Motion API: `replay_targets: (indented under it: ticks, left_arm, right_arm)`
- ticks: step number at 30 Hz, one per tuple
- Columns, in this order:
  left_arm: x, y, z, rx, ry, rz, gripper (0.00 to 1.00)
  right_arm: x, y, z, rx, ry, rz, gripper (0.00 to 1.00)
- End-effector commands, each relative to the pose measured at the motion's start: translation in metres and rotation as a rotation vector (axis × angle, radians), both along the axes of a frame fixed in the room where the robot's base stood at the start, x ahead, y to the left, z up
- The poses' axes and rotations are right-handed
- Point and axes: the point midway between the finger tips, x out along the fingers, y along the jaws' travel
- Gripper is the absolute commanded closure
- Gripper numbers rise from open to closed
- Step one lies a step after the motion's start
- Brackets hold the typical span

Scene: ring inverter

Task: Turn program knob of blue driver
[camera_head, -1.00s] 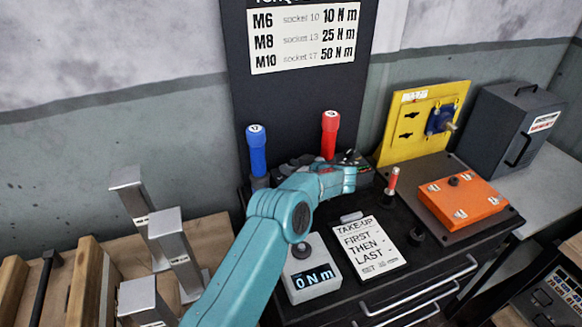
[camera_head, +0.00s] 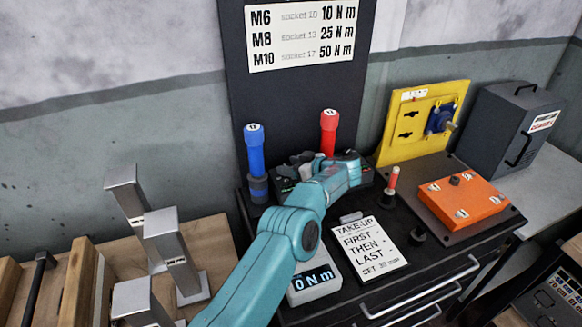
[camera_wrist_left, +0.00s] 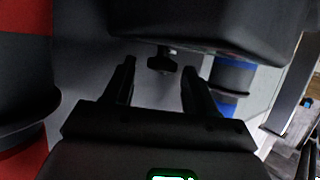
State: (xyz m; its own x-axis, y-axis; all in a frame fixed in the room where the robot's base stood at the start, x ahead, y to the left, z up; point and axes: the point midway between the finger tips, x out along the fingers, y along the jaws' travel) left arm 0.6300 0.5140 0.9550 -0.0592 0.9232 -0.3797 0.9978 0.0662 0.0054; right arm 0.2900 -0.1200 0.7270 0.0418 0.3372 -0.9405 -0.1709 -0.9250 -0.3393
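The blue driver (camera_head: 256,150) stands upright at the back left of the black bench, left of the red driver (camera_head: 329,132). In the head view my left gripper (camera_head: 300,160) is between the two drivers, its fingers partly hidden by my arm. In the left wrist view the two dark fingers (camera_wrist_left: 160,72) are apart. A small dark knob (camera_wrist_left: 162,62) on a black housing (camera_wrist_left: 210,25) lies between the fingertips, with no clear contact. A blue band of the blue driver (camera_wrist_left: 235,75) shows just right of the fingers. My right gripper is not in view.
A display reading 0 N m (camera_head: 312,284) and a white note card (camera_head: 368,252) lie under and beside my arm. Grey metal posts (camera_head: 172,250) stand at left. An orange box (camera_head: 462,202) and a yellow panel (camera_head: 412,128) are at right.

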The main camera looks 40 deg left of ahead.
Motion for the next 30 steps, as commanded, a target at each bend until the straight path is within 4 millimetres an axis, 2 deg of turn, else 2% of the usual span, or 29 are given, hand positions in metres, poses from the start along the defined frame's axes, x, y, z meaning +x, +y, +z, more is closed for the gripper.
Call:
replay_targets:
  ticks: [8, 11, 14, 24, 30]
  left_arm:
    - [0.000, -0.002, -0.002, -0.002, 0.004, -0.001, 0.44]
    - [0.001, -0.009, 0.000, -0.003, 0.004, -0.002, 0.44]
    - [0.002, -0.025, 0.007, -0.003, 0.003, -0.003, 0.44]
    - [0.007, -0.107, 0.041, -0.003, 0.001, -0.004, 0.44]
    - [0.009, -0.140, 0.056, -0.001, 0.001, -0.002, 0.44]
  right_arm:
    - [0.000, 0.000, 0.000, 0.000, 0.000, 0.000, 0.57]
    - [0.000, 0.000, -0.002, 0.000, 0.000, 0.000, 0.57]
    - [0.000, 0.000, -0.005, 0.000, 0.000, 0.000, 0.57]
    - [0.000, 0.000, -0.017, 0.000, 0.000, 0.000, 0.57]
    - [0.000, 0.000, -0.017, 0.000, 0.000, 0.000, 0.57]
